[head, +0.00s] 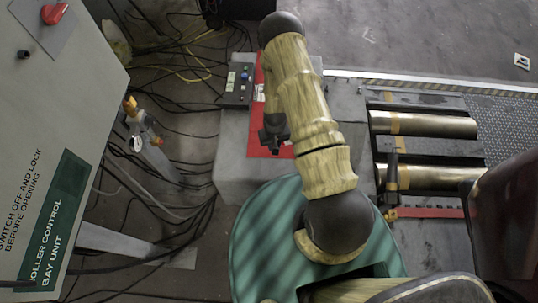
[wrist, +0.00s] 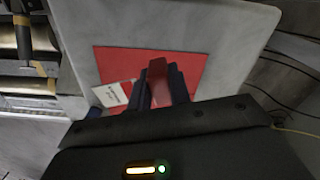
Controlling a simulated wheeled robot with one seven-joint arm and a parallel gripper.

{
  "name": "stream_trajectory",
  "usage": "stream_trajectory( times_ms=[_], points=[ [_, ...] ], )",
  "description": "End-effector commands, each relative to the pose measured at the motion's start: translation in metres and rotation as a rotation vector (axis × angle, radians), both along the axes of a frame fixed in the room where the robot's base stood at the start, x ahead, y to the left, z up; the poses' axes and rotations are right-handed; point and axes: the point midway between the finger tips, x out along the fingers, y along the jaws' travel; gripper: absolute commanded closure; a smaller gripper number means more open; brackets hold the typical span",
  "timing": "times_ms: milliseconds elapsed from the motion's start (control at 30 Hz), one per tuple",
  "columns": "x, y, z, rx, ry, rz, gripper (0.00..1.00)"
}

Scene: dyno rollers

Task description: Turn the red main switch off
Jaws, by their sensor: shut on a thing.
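The red main switch (head: 54,13) is a red rotary knob on a grey plate on the sloping face of the pale control cabinet at the far left of the head view. Its on or off marking is not legible. My gripper (head: 275,148) is well to its right, low over a red mat (head: 264,92) on a grey block. In the wrist view my gripper (wrist: 160,76) has its dark fingers shut on a red piece (wrist: 157,85), above or on the mat (wrist: 188,62). A white printed tag (wrist: 115,94) lies beside the fingers. The switch is not in the wrist view.
A small control box (head: 238,86) stands left of the mat. Cables (head: 195,130) cover the floor between cabinet and block. A gauge with an orange-topped fitting (head: 138,142) stands near the cabinet. Metal rollers (head: 425,124) lie to the right.

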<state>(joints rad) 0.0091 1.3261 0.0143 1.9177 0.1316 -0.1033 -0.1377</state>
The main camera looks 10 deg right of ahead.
Motion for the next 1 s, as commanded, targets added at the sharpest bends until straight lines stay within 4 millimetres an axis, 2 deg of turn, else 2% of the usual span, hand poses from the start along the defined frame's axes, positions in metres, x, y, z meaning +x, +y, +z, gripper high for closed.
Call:
stream_trajectory(
  times_ms=[267, 600, 1000],
  points=[
    [0.002, 0.001, -0.004, 0.0, -0.001, 0.002, 1.0],
    [0.02, -0.017, -0.019, 0.0, -0.005, -0.058, 1.0],
    [0.034, -0.028, -0.027, 0.0, -0.005, -0.149, 1.0]
  ],
)
